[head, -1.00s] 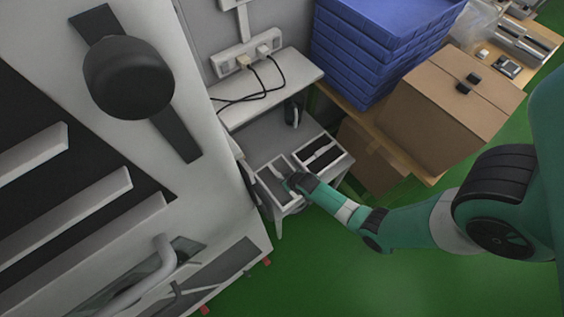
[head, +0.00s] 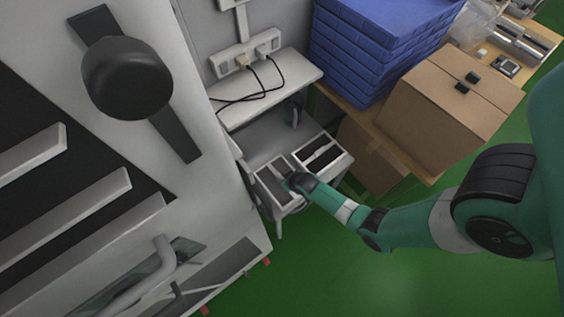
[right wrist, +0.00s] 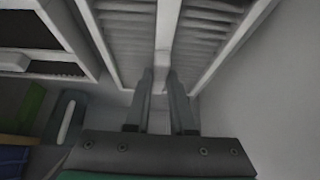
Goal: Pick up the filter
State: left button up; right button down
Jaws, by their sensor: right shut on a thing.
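The filter (head: 268,187), a white frame with grey pleated panels, lies on the small white stand in the head view. In the right wrist view the filter (right wrist: 125,40) fills the top middle, with a pale bar down its centre. My right gripper (head: 287,181) is at the filter. In the wrist view its two fingers (right wrist: 163,80) stand on either side of the central bar and are shut on it. The fingers hide part of the filter in the head view. My left gripper is not in view.
A second framed unit with dark panels (head: 322,155) lies beside the filter. Above are a shelf (head: 290,88) with black cables and a power strip (head: 246,53). A large machine (head: 215,190) stands left. Blue crates (head: 370,55) and a cardboard box (head: 445,100) stand right.

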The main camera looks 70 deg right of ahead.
jog(key=shift+r, duration=0.15)
jog(key=shift+r+p, duration=0.3)
notch_tip(320, 180, up, 3)
jog(key=shift+r+p, duration=0.1)
jog(key=shift+p, duration=0.8)
jog(key=s+a+r+p, duration=0.3)
jog(key=s+r+p, duration=0.45)
jog(key=s, duration=0.65)
notch_tip(320, 180, up, 25)
jog(key=p, duration=2.2)
jog(key=shift+w+a, duration=0.15)
jog(key=shift+w, duration=0.05)
jog(key=shift+f, duration=0.1)
